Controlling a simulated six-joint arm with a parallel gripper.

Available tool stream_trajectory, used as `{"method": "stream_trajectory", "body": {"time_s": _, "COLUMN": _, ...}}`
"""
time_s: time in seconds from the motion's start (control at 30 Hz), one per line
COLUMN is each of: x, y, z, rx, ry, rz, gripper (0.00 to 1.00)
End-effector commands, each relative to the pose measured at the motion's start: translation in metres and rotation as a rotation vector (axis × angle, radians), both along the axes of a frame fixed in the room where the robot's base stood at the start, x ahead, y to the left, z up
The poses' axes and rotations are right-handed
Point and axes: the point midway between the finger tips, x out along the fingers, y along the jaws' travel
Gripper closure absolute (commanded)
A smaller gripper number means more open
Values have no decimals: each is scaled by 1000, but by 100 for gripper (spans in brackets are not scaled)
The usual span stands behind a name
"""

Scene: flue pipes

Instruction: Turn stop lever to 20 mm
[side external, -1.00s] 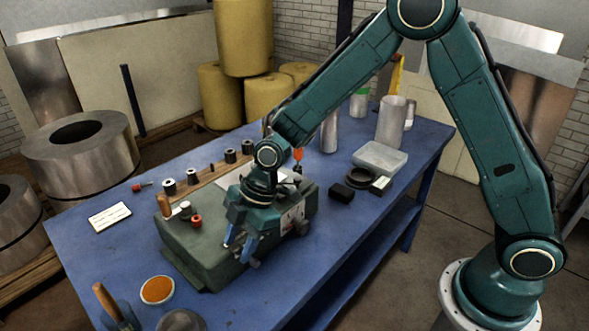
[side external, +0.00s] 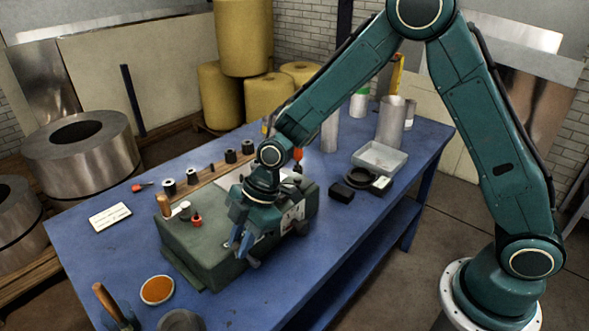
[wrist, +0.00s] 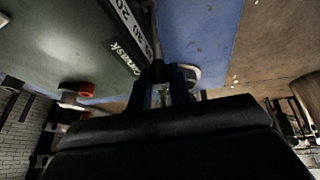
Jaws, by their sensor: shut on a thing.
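The green machine (side external: 205,250) sits on the blue bench. My gripper (side external: 241,243) is low at its front side, and its blue fingers are close together. In the wrist view my gripper (wrist: 166,90) is shut on a part that I take to be the stop lever (wrist: 160,97), mostly hidden between the fingers. A scale plate (wrist: 128,30) with printed numbers, 20 among them, runs along the machine edge toward the fingertips. The lever's exact reading cannot be told. A dark knob (side external: 254,263) shows just below the fingers.
On the machine top are a wooden handle (side external: 164,205) and a red knob (side external: 196,220). A bowl of orange material (side external: 157,289) stands front left on the bench (side external: 90,255). A black block (side external: 341,192) and a clear tray (side external: 380,157) lie to the right.

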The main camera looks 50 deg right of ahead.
Motion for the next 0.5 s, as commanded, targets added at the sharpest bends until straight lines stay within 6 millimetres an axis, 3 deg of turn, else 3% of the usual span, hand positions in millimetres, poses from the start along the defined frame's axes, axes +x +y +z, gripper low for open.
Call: {"method": "stream_trajectory", "body": {"time_s": 0.5, "x": 2, "y": -31, "z": 5, "rx": 259, "ry": -2, "rz": -9, "gripper": 100}}
